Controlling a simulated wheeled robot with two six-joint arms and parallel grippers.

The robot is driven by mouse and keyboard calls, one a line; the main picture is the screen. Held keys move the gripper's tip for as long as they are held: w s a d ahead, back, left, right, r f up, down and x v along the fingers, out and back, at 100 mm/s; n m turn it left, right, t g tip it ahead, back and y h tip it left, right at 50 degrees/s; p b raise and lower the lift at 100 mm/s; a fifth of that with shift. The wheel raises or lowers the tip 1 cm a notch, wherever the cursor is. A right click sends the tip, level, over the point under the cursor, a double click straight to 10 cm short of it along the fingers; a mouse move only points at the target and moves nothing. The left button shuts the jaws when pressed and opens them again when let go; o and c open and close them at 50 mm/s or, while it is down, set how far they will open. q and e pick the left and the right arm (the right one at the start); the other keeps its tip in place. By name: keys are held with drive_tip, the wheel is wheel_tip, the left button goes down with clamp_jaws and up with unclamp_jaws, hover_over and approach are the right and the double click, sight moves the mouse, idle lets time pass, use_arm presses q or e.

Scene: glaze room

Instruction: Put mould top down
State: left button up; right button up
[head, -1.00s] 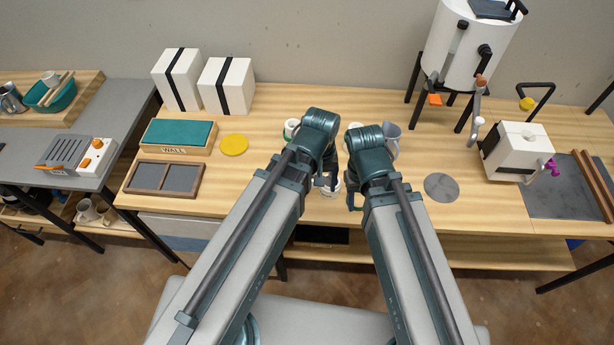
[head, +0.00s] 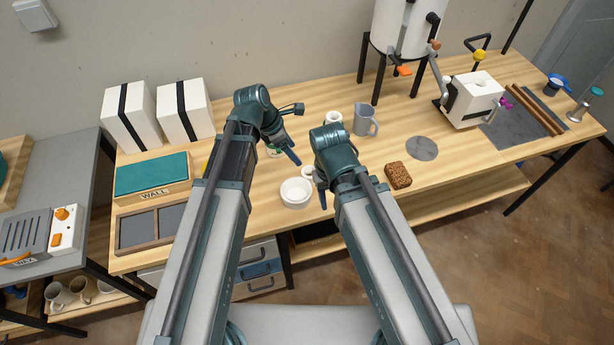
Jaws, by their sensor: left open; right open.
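A white block-shaped mould (head: 472,100) with a hole in its top stands at the right of the table, with dark clamp parts at its left side. I cannot make out a separate mould top. Two white blocks with black straps, a left one (head: 128,118) and a right one (head: 186,112), stand at the back left. My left gripper (head: 294,133) is open and empty above the middle of the table, its fingers spread. My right gripper (head: 320,186) is lower and nearer the front edge, beside a white bowl (head: 296,193). It is open, its fingers partly hidden by its wrist.
A grey jug (head: 365,120), a white cup (head: 333,118), a grey disc (head: 422,148) and a brown sponge (head: 398,175) stand or lie near the middle. A white tank (head: 398,28) on black legs is behind.

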sight(310, 172)
use_arm(q)
drive_tip(key=shift+b+x, duration=6.45)
drive_tip(key=shift+x, duration=0.55)
drive_tip(key=shift+a+r, duration=0.1)
clamp_jaws()
wheel_tip(310, 172, up, 10)
drive_tip(key=p, duration=1)
